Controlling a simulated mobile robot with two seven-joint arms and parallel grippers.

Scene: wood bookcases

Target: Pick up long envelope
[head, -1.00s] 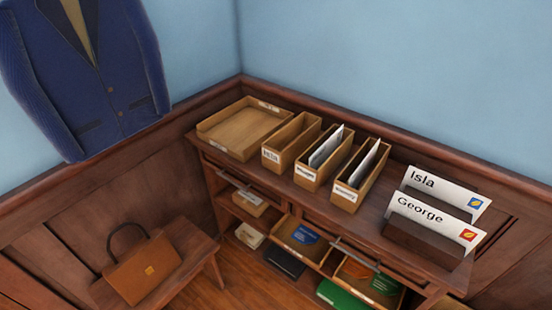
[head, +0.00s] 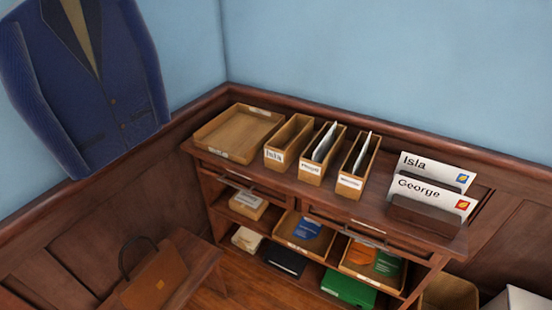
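Two long white envelopes stand in a dark wooden holder (head: 424,216) at the right end of the cabinet top. The rear one, labelled Isla (head: 436,169), has a blue stamp. The front one, labelled George (head: 430,194), has a red stamp and partly covers the rear one. Both lean back slightly. Neither of my grippers shows in the head view.
On the cabinet top (head: 392,240) stand an empty wooden tray (head: 205,131) and three narrow labelled boxes, two holding papers (head: 326,142). Shelves below hold trays, a green item (head: 348,288) and a dark one. A briefcase (head: 158,280) rests on a bench. A wicker-like bin (head: 450,290) is at lower right.

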